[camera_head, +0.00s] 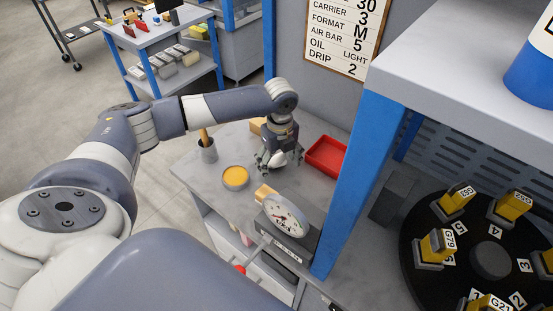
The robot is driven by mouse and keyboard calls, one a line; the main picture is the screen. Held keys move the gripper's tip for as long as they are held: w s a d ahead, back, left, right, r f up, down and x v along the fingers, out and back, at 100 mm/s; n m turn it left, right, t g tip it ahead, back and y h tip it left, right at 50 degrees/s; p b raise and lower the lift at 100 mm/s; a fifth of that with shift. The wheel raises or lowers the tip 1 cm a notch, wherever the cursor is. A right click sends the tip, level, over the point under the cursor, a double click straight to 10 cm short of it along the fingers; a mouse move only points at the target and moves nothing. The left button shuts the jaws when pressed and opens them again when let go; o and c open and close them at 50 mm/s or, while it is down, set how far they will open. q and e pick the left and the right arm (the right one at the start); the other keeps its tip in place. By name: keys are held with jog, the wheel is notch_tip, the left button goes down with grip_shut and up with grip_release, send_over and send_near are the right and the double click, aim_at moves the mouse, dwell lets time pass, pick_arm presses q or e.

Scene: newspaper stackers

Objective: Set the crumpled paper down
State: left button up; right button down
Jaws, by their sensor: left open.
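My left gripper (280,162) is over the grey worktop (226,195), pointing down with its fingers apart. A pale patch shows between and behind the fingers, but I cannot tell whether it is the crumpled paper or part of the gripper. I cannot make out the crumpled paper for sure anywhere else. The gripper is just left of a red tray (326,156), which looks empty. My right gripper is not in view.
A yellow-filled round dish (235,177), a cup holding a brush (208,152) and a dial gauge (286,216) stand around the gripper. A blue post (362,180) rises at right, beside a black turntable (424,263).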

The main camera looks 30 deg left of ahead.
pick_arm(q)
jog(key=c, duration=1)
jog(key=shift+c, duration=0.2)
